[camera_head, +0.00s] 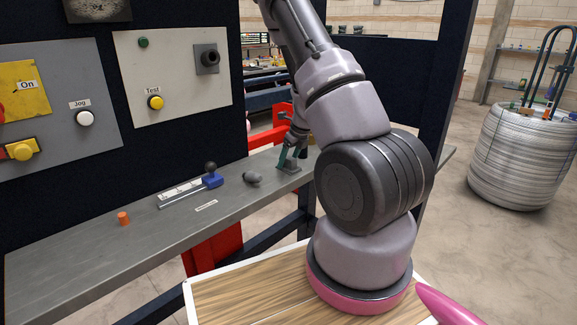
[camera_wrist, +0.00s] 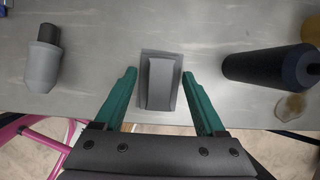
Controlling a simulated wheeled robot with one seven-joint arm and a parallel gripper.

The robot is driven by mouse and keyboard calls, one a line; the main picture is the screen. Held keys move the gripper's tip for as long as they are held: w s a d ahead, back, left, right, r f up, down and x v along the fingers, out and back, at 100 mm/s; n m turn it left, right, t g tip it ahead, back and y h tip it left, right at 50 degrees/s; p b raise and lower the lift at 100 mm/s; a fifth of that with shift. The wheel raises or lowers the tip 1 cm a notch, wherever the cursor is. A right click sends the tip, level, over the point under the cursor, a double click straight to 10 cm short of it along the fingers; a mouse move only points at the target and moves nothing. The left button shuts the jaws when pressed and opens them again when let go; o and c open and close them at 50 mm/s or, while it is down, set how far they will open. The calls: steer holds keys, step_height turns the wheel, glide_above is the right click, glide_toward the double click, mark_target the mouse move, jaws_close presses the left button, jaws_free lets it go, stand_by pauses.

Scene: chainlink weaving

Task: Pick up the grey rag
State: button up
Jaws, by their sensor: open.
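A grey, folded-looking piece, which I take as the grey rag (camera_wrist: 161,82), lies on the grey shelf in the middle of the wrist view. My gripper (camera_wrist: 160,78) has green fingers, open, one on each side of it with gaps between. In the head view my gripper (camera_head: 291,157) is low over the far end of the shelf, and the rag is hard to make out there.
In the wrist view, a grey cylinder with a dark top (camera_wrist: 42,65) lies left and a dark cylinder (camera_wrist: 268,66) right. On the shelf (camera_head: 110,258) are a blue-ended tool (camera_head: 190,188), a grey rounded thing (camera_head: 252,178) and an orange cylinder (camera_head: 124,218). A dark panel stands behind.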

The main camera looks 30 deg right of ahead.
mark_target(289, 158)
jaws_close()
step_height(289, 158, up, 10)
steer(key=shift+r, duration=0.1)
steer(key=c, duration=0.7)
jaws_free()
jaws_close()
